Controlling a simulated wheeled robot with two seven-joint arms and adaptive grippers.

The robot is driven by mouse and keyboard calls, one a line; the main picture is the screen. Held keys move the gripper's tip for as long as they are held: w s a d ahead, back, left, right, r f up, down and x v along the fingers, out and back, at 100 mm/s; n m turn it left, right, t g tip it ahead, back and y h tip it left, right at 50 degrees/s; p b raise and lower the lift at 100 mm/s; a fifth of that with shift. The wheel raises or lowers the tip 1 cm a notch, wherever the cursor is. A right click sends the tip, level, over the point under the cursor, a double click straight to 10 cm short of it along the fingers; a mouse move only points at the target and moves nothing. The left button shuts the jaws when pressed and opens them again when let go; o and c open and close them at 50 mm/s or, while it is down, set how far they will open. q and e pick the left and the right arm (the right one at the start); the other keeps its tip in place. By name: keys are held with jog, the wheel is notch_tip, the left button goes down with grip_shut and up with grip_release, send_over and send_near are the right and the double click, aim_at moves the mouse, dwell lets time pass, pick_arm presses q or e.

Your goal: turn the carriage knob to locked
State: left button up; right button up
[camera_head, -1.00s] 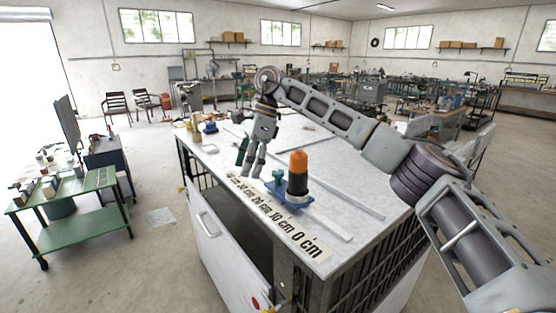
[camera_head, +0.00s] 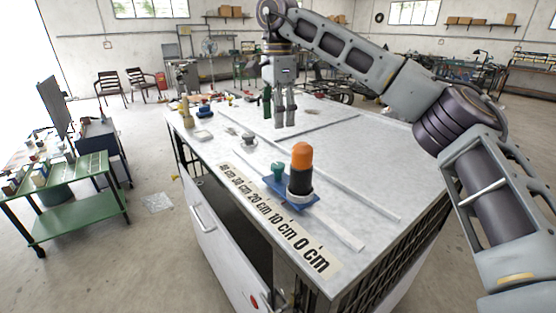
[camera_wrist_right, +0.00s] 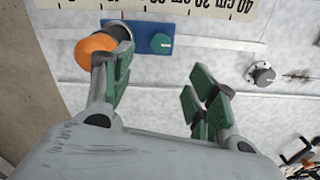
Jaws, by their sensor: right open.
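The carriage is a blue plate (camera_head: 280,191) on a rail, bearing a dark cylinder with an orange top (camera_head: 301,158) and a small green knob (camera_head: 278,171). In the right wrist view, the green knob (camera_wrist_right: 160,43) sits on the blue plate (camera_wrist_right: 145,35), beside the orange top (camera_wrist_right: 93,48). My right gripper (camera_head: 285,123) is open and empty, above the table and behind the carriage in the head view. In the right wrist view, its green-padded fingers (camera_wrist_right: 160,92) are spread, apart from the knob. My left gripper is not in view.
A printed centimetre scale (camera_head: 272,214) runs along the table's front edge. A grey round knob (camera_head: 249,141) stands on the table left of the carriage. Tools and small items (camera_head: 205,112) lie at the far left of the tabletop. Much of the middle is clear.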

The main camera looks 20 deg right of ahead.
aim_at(278, 164)
notch_tip(278, 164, down, 14)
jog(key=shift+w+p, duration=0.1)
jog(key=shift+p, duration=0.65)
dwell(0.3)
jog(key=shift+c, duration=0.3)
jog(key=c, duration=1)
